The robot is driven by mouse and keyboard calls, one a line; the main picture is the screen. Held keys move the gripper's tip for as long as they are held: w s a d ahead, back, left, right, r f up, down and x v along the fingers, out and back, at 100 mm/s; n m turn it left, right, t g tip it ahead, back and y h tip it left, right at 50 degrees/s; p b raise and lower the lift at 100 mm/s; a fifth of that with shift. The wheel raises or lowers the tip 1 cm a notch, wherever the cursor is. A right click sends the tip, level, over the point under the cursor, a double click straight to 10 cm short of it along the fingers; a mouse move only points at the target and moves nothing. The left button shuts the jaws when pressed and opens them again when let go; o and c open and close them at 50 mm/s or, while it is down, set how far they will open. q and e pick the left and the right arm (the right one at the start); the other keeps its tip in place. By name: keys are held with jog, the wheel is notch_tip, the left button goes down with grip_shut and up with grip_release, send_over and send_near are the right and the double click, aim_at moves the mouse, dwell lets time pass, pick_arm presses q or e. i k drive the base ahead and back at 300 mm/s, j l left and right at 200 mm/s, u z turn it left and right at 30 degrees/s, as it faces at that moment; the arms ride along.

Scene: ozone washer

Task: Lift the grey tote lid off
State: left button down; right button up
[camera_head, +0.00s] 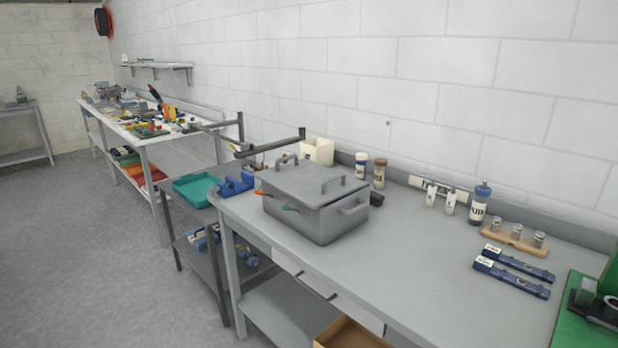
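The grey tote (322,222) stands on the near grey workbench, toward its left end. A thin orange piece and a thin green piece (289,208) show at the front just under the lid rim. Neither of my grippers is in view.
A cream container (317,151), two jars (379,173) and a small black object stand behind the tote. A blue item (235,184) is to its left. The bench middle is clear.

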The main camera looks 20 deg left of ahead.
aim_at(315, 184)
jog(key=i+j+z, duration=0.1)
jog(key=j, duration=0.25)
jog(key=i+j, duration=0.25)
jog(key=i+j+z, duration=0.15)
jog(key=j, duration=0.3)
jog(key=i+j, duration=0.15)
jog(key=j, duration=0.25)
jog(key=i+j+z, duration=0.15)
jog(key=j, duration=0.2)
jog(key=i+j, duration=0.1)
jog(key=j, duration=0.3)
jog(key=z, duration=0.05)
